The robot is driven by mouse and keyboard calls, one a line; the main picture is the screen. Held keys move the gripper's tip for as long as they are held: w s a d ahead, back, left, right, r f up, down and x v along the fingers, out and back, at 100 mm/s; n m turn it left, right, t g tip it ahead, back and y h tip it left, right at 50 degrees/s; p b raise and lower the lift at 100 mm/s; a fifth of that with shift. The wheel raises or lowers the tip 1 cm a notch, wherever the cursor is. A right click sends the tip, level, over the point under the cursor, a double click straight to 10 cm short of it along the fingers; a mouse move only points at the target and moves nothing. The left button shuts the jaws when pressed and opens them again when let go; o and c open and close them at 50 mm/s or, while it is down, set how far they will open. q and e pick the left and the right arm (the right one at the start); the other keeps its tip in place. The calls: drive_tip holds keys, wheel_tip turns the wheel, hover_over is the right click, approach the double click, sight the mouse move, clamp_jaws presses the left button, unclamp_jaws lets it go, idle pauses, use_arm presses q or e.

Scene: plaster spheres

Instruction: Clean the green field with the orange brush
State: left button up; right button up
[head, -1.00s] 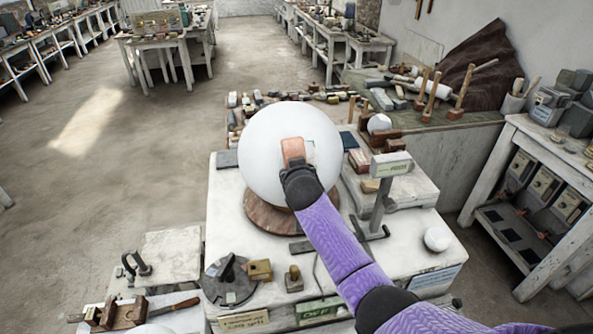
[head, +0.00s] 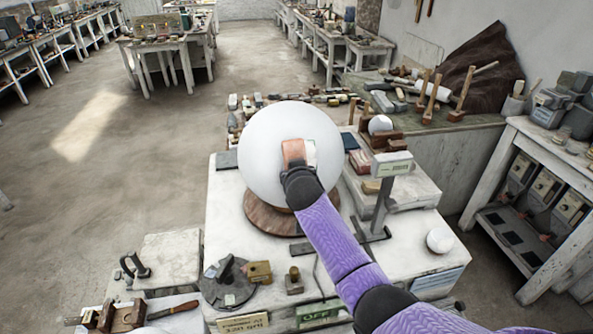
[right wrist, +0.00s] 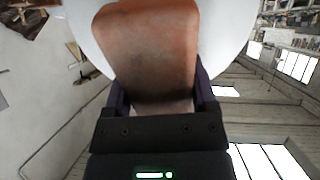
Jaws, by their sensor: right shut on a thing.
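A large white plaster sphere (head: 270,150) rests on a round brown wooden base (head: 275,218) on the white worktable. The orange brush (head: 294,152) is in front of the sphere's face, and my right gripper (head: 298,170) is shut on it. In the right wrist view the brush's orange-brown block (right wrist: 150,50) fills the space between the fingers, with the white sphere (right wrist: 235,25) behind it. I cannot tell whether the brush touches the sphere. A small pale patch shows just right of the brush. No green field shows on the visible side of the sphere. My left gripper is not in view.
A grey scale-like stand (head: 383,195) and a small white ball (head: 440,240) are right of the sphere. A dark round tool (head: 230,283) and a green "OFF" sign (head: 318,315) lie at the table's front. Open floor (head: 100,180) is on the left.

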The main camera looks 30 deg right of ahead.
drive_tip(key=shift+s+f, duration=0.3)
drive_tip(key=shift+f, duration=0.4)
drive_tip(key=shift+w+r+p, duration=0.2)
drive_tip(key=shift+r, duration=0.3)
drive_tip(key=shift+w+r+p, duration=0.15)
drive_tip(key=shift+w+r, duration=0.05)
drive_tip(key=shift+r, duration=0.3)
drive_tip(key=shift+w+r+p, duration=0.15)
drive_tip(key=shift+w+r, duration=0.15)
drive_tip(key=shift+r, duration=0.25)
drive_tip(key=shift+w+r+p, duration=0.15)
drive_tip(key=shift+w+r, duration=0.15)
drive_tip(key=shift+r, duration=0.2)
drive_tip(key=shift+s+f, duration=0.3)
drive_tip(key=shift+f, duration=0.25)
drive_tip(key=shift+s+f, duration=0.25)
drive_tip(key=shift+f, duration=0.25)
drive_tip(key=shift+s+f+b, duration=0.25)
drive_tip(key=shift+f+b, duration=0.05)
drive_tip(key=shift+f, duration=0.2)
drive_tip(key=shift+s+f+b, duration=0.2)
drive_tip(key=shift+f+b, duration=0.1)
drive_tip(key=shift+f, duration=0.2)
drive_tip(key=shift+r, duration=0.1)
